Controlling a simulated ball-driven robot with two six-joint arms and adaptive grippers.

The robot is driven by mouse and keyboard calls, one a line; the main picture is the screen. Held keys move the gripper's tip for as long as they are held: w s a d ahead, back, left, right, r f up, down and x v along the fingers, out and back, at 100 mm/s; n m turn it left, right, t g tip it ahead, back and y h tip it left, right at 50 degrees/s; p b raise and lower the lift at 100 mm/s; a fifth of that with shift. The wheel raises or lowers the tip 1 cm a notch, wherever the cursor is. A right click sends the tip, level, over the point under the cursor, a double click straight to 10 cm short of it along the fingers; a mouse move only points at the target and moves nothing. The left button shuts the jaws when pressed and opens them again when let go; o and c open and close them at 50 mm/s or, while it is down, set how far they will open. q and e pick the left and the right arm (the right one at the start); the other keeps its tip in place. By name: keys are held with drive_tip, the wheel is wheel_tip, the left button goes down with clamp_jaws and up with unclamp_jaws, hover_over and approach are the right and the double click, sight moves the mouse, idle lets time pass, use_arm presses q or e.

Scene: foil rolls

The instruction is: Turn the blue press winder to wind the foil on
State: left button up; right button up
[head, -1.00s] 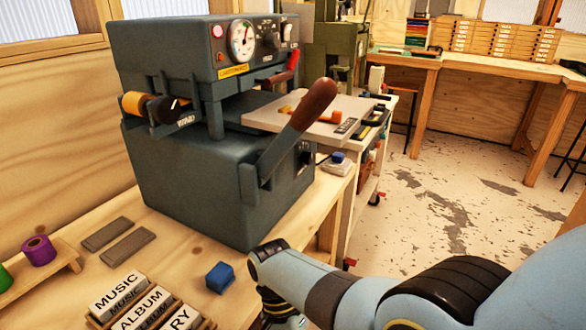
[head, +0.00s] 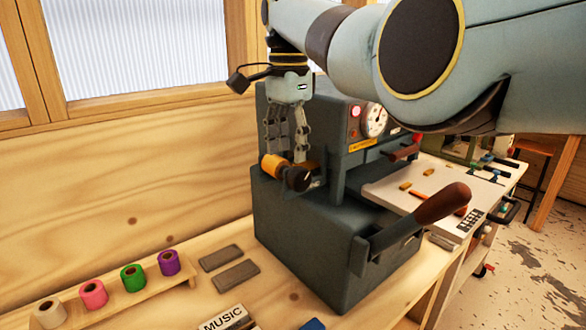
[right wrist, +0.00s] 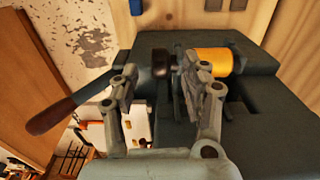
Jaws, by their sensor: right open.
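The blue-grey press (head: 300,235) stands on the bench. On its near-left side are an orange foil roll (head: 272,166) and a dark round winder knob (head: 298,179). My right gripper (head: 286,156) points down from above, its open fingers close over the roll and knob. In the right wrist view the dark knob (right wrist: 161,62) shows between the open fingertips, and the orange roll (right wrist: 212,61) lies beyond the right finger. I cannot tell whether a finger touches the knob. My left gripper is not in view.
The press lever (head: 443,203) with a brown grip sticks out at the front right. Purple (head: 169,262), green (head: 133,277) and other rolls stand on a wooden rack at left. Two grey bars (head: 236,274) and a MUSIC block (head: 228,318) lie on the bench.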

sight(296, 171)
drive_tip(key=f, duration=0.2)
drive_tip(key=d+f, duration=0.1)
drive_tip(key=shift+w+f, duration=0.2)
drive_tip(key=shift+f, duration=0.15)
wheel_tip(296, 171, down, 2)
drive_tip(key=shift+f, duration=0.3)
drive_tip(key=shift+c, duration=0.8)
clamp_jaws()
drive_tip(key=g+y+b, duration=0.1)
drive_tip(key=y+b, duration=0.1)
drive_tip(key=b, duration=0.5)
drive_tip(key=shift+w+d+f+b, duration=0.1)
drive_tip(key=shift+w+f+b, duration=0.05)
drive_tip(key=shift+b, duration=0.2)
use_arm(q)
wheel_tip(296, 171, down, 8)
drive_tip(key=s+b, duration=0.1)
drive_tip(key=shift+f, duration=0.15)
use_arm(e)
drive_tip(key=shift+r+g, duration=0.25)
drive_tip(key=shift+g, duration=0.05)
